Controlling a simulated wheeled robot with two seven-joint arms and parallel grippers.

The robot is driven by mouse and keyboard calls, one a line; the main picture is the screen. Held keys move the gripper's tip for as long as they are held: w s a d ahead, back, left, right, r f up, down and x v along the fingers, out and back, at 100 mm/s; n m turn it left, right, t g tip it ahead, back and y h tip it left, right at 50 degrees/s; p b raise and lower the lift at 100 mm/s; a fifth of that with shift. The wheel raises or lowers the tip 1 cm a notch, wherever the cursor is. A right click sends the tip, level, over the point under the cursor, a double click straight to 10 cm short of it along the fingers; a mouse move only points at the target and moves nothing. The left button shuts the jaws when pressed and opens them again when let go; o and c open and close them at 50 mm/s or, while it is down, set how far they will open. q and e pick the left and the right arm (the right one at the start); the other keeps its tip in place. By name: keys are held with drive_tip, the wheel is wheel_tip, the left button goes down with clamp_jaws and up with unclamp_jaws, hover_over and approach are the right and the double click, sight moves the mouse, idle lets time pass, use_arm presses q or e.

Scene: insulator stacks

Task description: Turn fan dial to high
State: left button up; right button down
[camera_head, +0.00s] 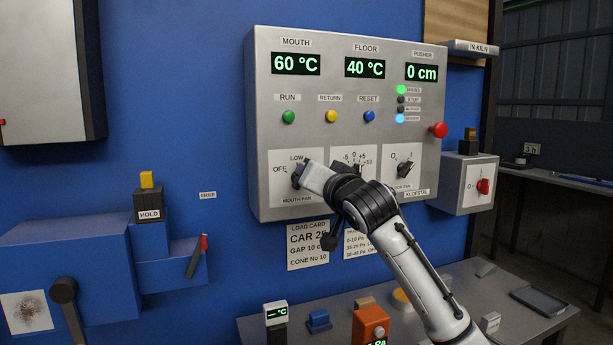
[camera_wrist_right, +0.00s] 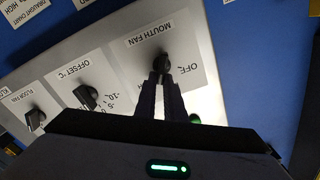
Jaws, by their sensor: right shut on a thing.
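The mouth fan dial (camera_head: 296,178) is a black knob on the lower left of the grey control panel (camera_head: 262,110). Its OFF and LOW marks show in the head view; a HIGH mark is hidden behind my gripper. My right gripper (camera_head: 303,174) reaches the dial from the lower right. In the right wrist view the fingertips (camera_wrist_right: 162,74) close around the dark dial (camera_wrist_right: 164,60). I cannot tell which mark its pointer faces. The offset dial (camera_wrist_right: 86,97) and floor fan dial (camera_wrist_right: 36,119) stand beside it. My left gripper is not in view.
A red button (camera_head: 438,130) sticks out at the panel's right edge. A box with a red switch (camera_head: 483,187) hangs right of the panel. A bench below carries an orange meter (camera_head: 371,325). A blue machine with a lever (camera_head: 66,290) stands left.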

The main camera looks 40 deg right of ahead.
drive_tip(key=m, duration=0.2)
drive_tip(key=m+p, duration=0.1)
drive_tip(key=m, duration=0.1)
drive_tip(key=m+p, duration=0.1)
drive_tip(key=shift+d+f+m, duration=0.25)
drive_tip(key=shift+f+m, duration=0.15)
idle(0.4)
drive_tip(key=c, duration=1.8)
unclamp_jaws()
drive_tip(key=shift+w, duration=0.1)
drive_tip(key=shift+c, duration=0.2)
